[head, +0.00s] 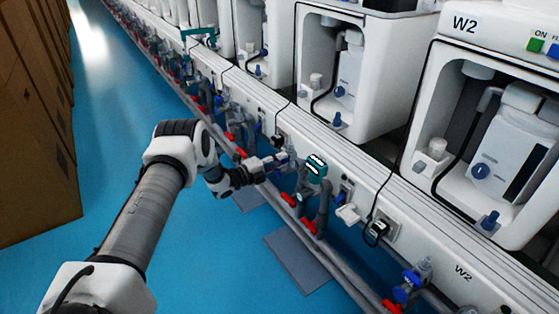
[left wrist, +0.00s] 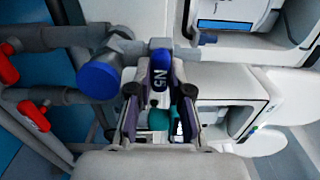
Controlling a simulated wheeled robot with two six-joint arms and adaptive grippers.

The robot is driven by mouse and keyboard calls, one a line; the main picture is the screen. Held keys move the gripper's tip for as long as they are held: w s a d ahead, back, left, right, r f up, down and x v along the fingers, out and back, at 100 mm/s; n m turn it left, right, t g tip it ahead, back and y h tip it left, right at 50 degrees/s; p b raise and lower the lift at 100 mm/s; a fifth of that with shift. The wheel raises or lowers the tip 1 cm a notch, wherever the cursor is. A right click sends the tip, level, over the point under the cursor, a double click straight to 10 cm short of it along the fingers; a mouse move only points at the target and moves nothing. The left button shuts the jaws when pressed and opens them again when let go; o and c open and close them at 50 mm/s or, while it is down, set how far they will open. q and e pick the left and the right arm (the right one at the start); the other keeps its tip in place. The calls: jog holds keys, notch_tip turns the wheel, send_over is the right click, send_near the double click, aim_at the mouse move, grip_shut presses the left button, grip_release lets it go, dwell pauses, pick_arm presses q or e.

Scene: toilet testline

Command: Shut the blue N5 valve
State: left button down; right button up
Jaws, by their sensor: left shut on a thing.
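The blue N5 valve handle (left wrist: 160,70) shows in the left wrist view, with its white "N5" lettering, between the two fingers of my left gripper (left wrist: 160,105). The gripper is shut on this handle. In the head view my left gripper (head: 272,164) reaches from the left to the pipework at the front of the test line. The handle is small and mostly hidden by the fingers there. A round blue cap (left wrist: 100,79) on a grey pipe fitting sits just left of the handle in the left wrist view. My right gripper is not in view.
Grey pipes with red valve handles (head: 289,199) run along the line's front, with a teal meter (head: 316,168) right of my left gripper. White test stations (head: 345,70) stand behind. Cardboard boxes (head: 32,130) stand at left; the blue floor (head: 110,150) between is clear.

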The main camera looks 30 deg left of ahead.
pick_arm(q)
jog(key=c, duration=1.1)
grip_release()
jog(key=v, duration=1.2)
jog(key=shift+f, duration=0.1)
